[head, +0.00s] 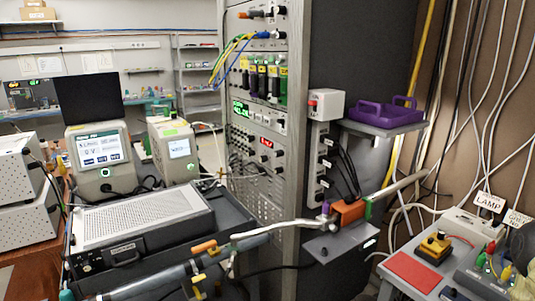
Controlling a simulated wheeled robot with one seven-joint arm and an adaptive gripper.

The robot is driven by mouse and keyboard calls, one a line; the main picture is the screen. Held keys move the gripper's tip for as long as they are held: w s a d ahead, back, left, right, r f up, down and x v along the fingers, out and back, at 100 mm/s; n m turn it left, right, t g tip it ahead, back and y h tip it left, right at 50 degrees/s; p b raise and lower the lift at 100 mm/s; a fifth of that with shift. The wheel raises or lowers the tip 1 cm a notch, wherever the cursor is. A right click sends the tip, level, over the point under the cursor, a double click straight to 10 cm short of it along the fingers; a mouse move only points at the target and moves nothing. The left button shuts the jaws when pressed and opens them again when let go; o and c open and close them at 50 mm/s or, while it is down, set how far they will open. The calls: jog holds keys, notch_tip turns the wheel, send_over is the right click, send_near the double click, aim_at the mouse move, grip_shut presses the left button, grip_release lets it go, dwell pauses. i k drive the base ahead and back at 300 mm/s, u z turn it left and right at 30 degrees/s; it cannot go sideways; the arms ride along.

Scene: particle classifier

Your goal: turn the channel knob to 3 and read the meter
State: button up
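The tall instrument rack (291,110) stands in the middle of the head view. A small meter with red digits (267,143) is set in its front; the digits are too small to read. A green display (241,108) sits higher on the rack. Several small knobs and sockets show on the panels around and below the red digits. I cannot tell which is the channel knob or where it points. A yellow box with a dark knob (434,247) stands on the right bench. My gripper is not clearly in view.
A bench at lower right holds a red mat (411,271), a grey box with coloured plugs and a box labelled LAMP (489,202). A purple tray (385,114) sits on a shelf. A long tube crosses the front; a large instrument (140,225) stands left.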

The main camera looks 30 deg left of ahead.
aim_at(263, 158)
jog(key=u, duration=0.95)
